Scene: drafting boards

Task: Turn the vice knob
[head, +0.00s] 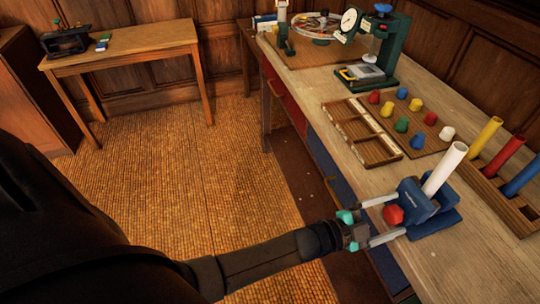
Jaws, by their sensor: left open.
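A blue vice (420,206) stands on the workbench near its front edge. A red faceted knob (393,214) sits on the vice's left side. A white tube (444,168) stands slightly tilted at the vice jaws; I cannot tell how firmly it is held. My left gripper (396,216) is open, with one finger above and one below the knob in the picture. The fingers look apart from the knob, though contact is hard to judge. My right gripper is not in view.
The workbench (480,255) also holds a wooden rack with yellow, red and blue tubes (502,157), a board of coloured pegs (413,124), an empty wooden frame tray (361,131) and a green dial press (383,48). A small wooden table (130,40) stands far left; floor between is clear.

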